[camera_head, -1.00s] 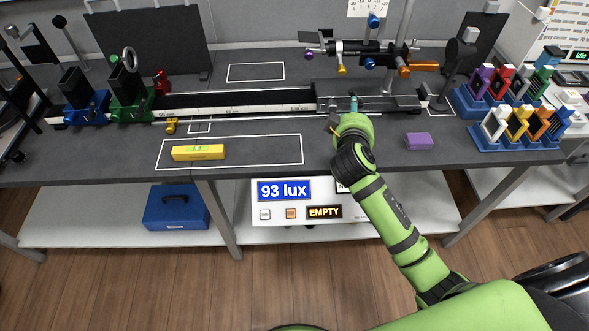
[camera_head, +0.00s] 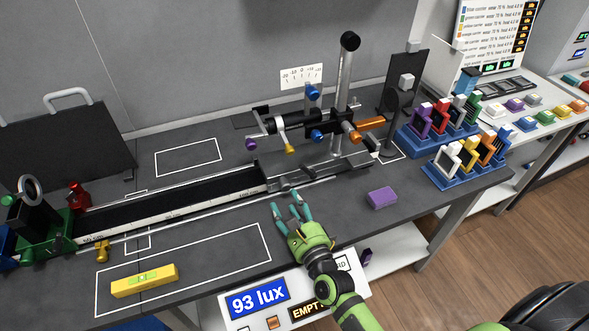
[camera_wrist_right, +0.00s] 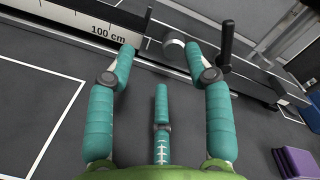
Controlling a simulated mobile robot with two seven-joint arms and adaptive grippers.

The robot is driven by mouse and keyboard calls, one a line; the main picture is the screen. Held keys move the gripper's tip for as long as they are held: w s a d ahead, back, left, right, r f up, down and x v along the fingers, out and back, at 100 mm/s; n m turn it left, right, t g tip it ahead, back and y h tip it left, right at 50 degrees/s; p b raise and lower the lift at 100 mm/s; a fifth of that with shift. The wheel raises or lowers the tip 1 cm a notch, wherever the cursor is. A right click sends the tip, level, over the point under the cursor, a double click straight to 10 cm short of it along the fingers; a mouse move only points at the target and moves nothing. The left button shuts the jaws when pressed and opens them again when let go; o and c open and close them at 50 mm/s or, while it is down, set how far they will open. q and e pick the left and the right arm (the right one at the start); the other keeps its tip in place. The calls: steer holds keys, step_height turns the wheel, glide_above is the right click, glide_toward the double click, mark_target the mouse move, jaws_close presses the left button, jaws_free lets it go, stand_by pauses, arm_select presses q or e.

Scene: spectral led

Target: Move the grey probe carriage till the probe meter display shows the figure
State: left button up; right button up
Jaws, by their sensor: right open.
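The probe meter display (camera_head: 257,300) below the bench front reads 93 lux. A long black rail (camera_head: 170,200) with a white scale runs along the bench. Grey metal parts (camera_head: 310,172), apparently the probe carriage, sit at its right end below an upright post. My right gripper (camera_head: 289,201) is open and empty, just in front of the rail near this grey part. In the right wrist view, its teal fingers (camera_wrist_right: 160,52) spread toward a silver knob (camera_wrist_right: 173,48) and a black upright handle (camera_wrist_right: 227,45), right of the 100 cm mark. My left gripper is out of view.
A purple block (camera_head: 382,198) lies right of my right gripper. A yellow level (camera_head: 145,281) lies at the front left. A green carriage (camera_head: 50,235) stands on the left of the rail. Blue racks (camera_head: 450,175) of coloured frames stand on the right.

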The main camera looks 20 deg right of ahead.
mark_target(285, 188)
steer(key=shift+w+d+m+h, duration=0.1)
steer(key=shift+d+m+h, duration=0.55)
steer(key=shift+m, duration=0.55)
steer(key=w, duration=0.3)
steer(key=shift+w+r+p, duration=0.1)
steer(key=shift+r+p, duration=0.1)
steer(key=shift+p, duration=0.2)
steer(key=shift+w+a+f, duration=0.1)
steer(key=shift+w+f, duration=0.05)
steer(key=shift+w, duration=1.35)
steer(key=c, duration=1)
jaws_close()
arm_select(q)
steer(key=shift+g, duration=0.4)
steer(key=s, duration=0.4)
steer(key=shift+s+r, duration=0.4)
arm_select(e)
steer(key=shift+a, duration=0.1)
